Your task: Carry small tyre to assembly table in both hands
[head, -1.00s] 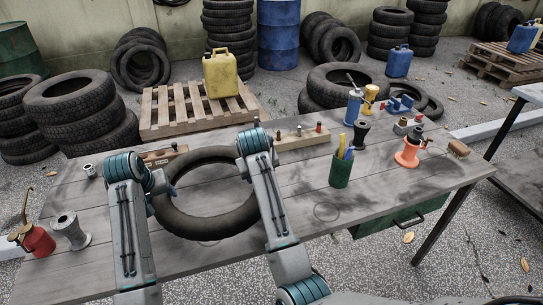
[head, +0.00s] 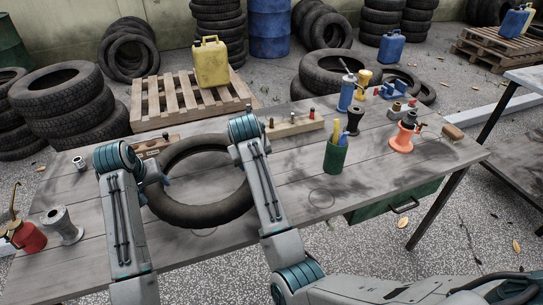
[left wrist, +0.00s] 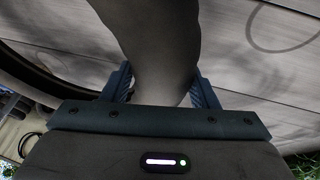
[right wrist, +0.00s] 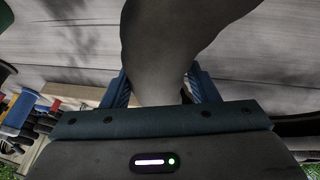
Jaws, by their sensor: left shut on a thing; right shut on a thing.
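The small tyre (head: 198,216) is a dark ring over the left half of the grey plank assembly table (head: 300,165). It lies nearly flat; I cannot tell whether it touches the planks. My left gripper (head: 162,180) is shut on the tyre's left side. In the left wrist view the tyre (left wrist: 155,40) passes between the left gripper's fingers. My right gripper is hidden behind its arm in the head view, at the tyre's right side. In the right wrist view the right gripper (right wrist: 158,85) is shut on the tyre (right wrist: 165,40).
Wooden blocks (head: 296,125) stand behind the tyre. A green cup (head: 336,155) with tools and an orange spool (head: 403,138) stand to the right. A red can (head: 27,236) and a grey spool (head: 62,225) stand at the left.

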